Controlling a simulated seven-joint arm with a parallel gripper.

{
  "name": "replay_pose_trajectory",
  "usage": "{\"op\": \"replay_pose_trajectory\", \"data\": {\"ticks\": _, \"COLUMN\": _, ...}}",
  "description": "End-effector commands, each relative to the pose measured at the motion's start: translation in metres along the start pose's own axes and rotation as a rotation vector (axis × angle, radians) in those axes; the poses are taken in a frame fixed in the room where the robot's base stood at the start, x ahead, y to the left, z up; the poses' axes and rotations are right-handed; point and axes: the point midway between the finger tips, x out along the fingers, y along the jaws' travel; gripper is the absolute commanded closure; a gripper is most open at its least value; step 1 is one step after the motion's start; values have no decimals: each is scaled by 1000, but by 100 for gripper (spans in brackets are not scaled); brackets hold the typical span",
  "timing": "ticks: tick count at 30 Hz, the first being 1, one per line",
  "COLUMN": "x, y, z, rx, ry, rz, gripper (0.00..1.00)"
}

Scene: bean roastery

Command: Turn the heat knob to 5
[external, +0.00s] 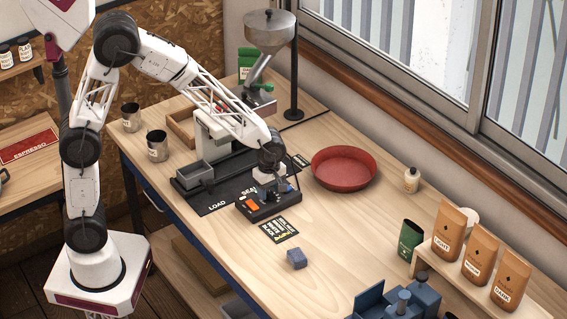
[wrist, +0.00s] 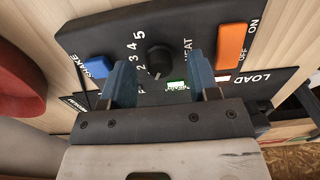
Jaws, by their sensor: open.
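The heat knob (wrist: 160,59) is a round black dial on a black control box (wrist: 105,38), beside a white scale numbered up to 5 and the word HEAT. A small pale mark shows at the knob's lower edge in the wrist view, away from the 5; its exact setting is hard to read. My gripper (wrist: 162,78) is open, with its two blue fingers apart at either side of the knob's near edge; contact cannot be told. In the external view my gripper (external: 279,188) is low over the control box (external: 270,212) and hides the knob.
An orange ON/OFF switch (wrist: 231,46) and a blue SHAKE button (wrist: 96,67) flank the knob. A red round pan (external: 343,168) is right of the box. A small blue block (external: 297,259) lies in front. The roaster and hopper (external: 271,32) stand behind.

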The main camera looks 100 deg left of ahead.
Motion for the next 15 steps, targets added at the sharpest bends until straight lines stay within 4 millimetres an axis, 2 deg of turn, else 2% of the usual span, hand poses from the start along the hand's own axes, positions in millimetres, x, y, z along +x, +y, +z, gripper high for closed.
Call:
{"op": "replay_pose_trajectory", "data": {"ticks": 5, "x": 8, "y": 0, "z": 0, "rx": 0, "ry": 0, "rz": -1, "gripper": 45}}
{"op": "replay_pose_trajectory", "data": {"ticks": 14, "x": 9, "y": 0, "z": 0, "rx": 0, "ry": 0, "rz": 0, "gripper": 45}}
{"op": "replay_pose_trajectory", "data": {"ticks": 15, "x": 9, "y": 0, "z": 0, "rx": 0, "ry": 0, "rz": 0, "gripper": 49}}
